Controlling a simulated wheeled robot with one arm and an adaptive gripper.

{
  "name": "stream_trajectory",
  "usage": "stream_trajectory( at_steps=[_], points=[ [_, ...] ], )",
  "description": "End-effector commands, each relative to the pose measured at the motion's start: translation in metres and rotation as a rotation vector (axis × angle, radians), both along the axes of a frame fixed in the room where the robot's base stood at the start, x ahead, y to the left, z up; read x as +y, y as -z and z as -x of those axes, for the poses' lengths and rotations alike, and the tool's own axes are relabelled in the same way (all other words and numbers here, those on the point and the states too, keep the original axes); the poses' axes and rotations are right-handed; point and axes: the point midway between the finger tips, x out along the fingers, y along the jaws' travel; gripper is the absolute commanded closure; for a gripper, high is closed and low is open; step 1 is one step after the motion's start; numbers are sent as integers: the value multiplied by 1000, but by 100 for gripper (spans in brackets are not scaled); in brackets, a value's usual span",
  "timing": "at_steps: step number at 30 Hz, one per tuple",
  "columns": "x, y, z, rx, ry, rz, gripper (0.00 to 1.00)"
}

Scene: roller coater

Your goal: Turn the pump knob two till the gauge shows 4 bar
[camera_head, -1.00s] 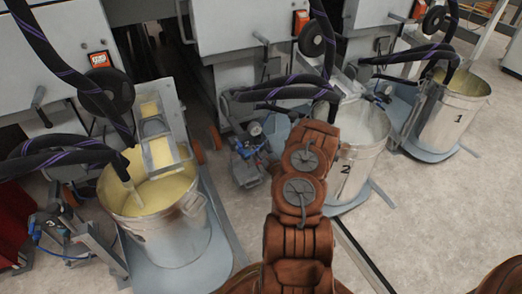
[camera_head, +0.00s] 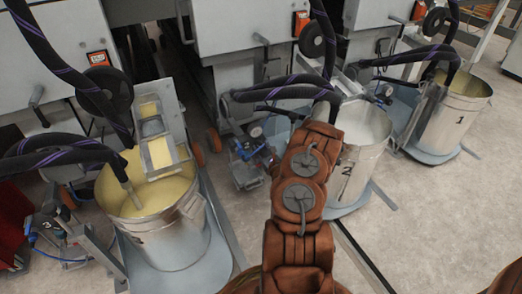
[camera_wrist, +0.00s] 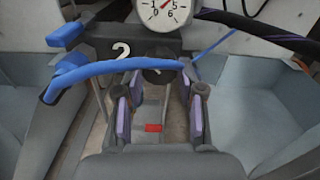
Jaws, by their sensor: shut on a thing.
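In the wrist view, the black pump knob (camera_wrist: 160,70) sits below the gauge, beside a white number 2. My gripper (camera_wrist: 158,92) has its two purple-padded fingers on either side of the knob and is shut on it. A blue hose crosses in front of the knob's upper part. The round white gauge (camera_wrist: 164,14) is at the top edge, its upper part cut off. Its red needle slants up to the right; the exact reading cannot be told. In the head view, my brown arm hides the gripper and knob. The pump (camera_head: 249,168) shows left of my arm.
Metal bucket 2 (camera_head: 358,165) stands right of my arm, and bucket 1 (camera_head: 452,120) farther right. A bucket of yellow liquid (camera_head: 165,235) stands at left. Dark hoses (camera_head: 285,92) hang near the arm. Bare floor lies at front right.

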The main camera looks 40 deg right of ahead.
Motion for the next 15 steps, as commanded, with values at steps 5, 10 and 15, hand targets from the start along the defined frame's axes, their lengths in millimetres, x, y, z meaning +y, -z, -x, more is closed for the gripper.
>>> stream_trajectory(
  at_steps=[5,10,15],
  points=[
    [0,0,0,-1,-1,1,96],
    [0,0,0,-1,0,1,49],
    [0,0,0,0,0,1,36]
  ],
)
